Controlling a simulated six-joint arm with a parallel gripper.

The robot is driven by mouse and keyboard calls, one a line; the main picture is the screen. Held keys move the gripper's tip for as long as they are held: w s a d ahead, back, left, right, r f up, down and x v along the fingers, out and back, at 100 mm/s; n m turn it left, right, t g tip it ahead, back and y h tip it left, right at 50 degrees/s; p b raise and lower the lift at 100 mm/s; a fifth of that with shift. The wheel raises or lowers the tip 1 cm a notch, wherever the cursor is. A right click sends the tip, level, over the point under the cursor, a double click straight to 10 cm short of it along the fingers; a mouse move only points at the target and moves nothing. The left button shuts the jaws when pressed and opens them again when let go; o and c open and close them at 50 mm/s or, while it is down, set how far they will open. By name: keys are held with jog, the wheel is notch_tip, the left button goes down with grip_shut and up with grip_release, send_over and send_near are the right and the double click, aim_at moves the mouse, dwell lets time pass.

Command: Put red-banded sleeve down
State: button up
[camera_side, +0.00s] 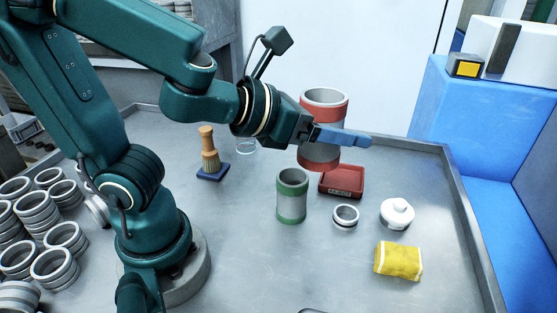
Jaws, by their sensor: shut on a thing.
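The red-banded sleeve (323,153) is a grey cylinder with a red band at its top and another at its bottom. My gripper (343,136) is shut on it, with a blue finger across its front side. The sleeve is upright and appears just above or at the back of a red square tray (341,183). Whether its base touches the tray cannot be told from this view. A green-banded sleeve (291,196) stands upright on the table in front, left of the red tray.
A small metal ring (345,216), a white lidded pot (397,213) and a yellow cloth (398,261) lie at front right. A brush (209,154) stands on a blue base behind left. Stacked rings (53,267) fill the left. The raised table rim (470,229) runs along the right.

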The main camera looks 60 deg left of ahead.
jog(key=shift+s+d+f+n+y, duration=0.15)
jog(key=shift+d+n+y, duration=0.25)
jog(key=shift+n+y, duration=0.45)
jog(key=s+a+f+n+g+y, duration=0.6)
jog(key=s+f+n+g+y, duration=0.25)
jog(key=n+g+y, duration=0.8)
jog(key=s+d+f+n+g+h, duration=0.3)
jog(key=s+d+n+g+h, duration=0.3)
jog(key=n+g+h, duration=0.55)
jog(key=w+d+r+n+t+h, duration=0.1)
jog(key=w+d+n+t+h, duration=0.2)
jog(key=n+h, duration=0.35)
jog(key=w+d+r+n+h, duration=0.1)
jog(key=w+d+n+h, duration=0.2)
jog(key=d+n+h, duration=0.35)
jog(key=shift+w+a+f+n+t+h, duration=0.25)
jog(key=shift+w+f+n+t+h, duration=0.45)
jog(key=shift+f, duration=0.6)
jog(key=shift+w+a+f+n+t+h, duration=0.25)
jog(key=shift+w+f+n+t+h, duration=0.25)
jog(key=shift+w+f+n, duration=0.6)
jog(key=shift+w+a+f+n+t+h, duration=0.25)
jog(key=shift+w+f+n+t+h, duration=0.35)
jog(key=shift+f, duration=0.9)
